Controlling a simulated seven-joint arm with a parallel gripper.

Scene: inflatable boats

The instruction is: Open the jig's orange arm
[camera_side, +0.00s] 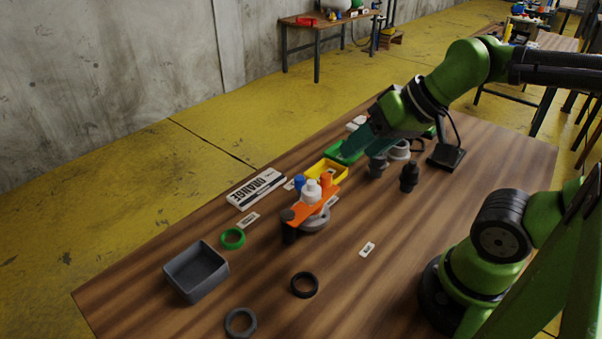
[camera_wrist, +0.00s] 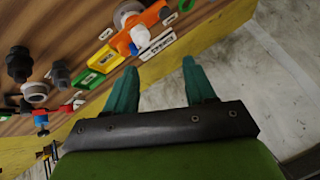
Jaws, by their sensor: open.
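The jig's orange arm (camera_side: 299,214) lies across a grey round base (camera_side: 316,222) in the middle of the table, with a dark post at its near-left end. A white fitting (camera_side: 311,190) stands at the arm; part of the base is hidden under it. In the wrist view the orange arm (camera_wrist: 121,42) and white fitting (camera_wrist: 140,35) show beyond the fingertips. My gripper (camera_side: 354,143) is open and empty, above the table's far side, to the right of and behind the jig. Its two teal fingers (camera_wrist: 160,66) are apart in the wrist view, touching nothing visible.
A yellow bin (camera_side: 327,172) and a green bin (camera_side: 346,157) stand close behind the jig. An ORANGE sign (camera_side: 257,188) lies left. Black and grey fittings (camera_side: 409,176) stand right. A grey bin (camera_side: 196,270) and loose rings (camera_side: 305,285) lie near; the front-right tabletop is mostly clear.

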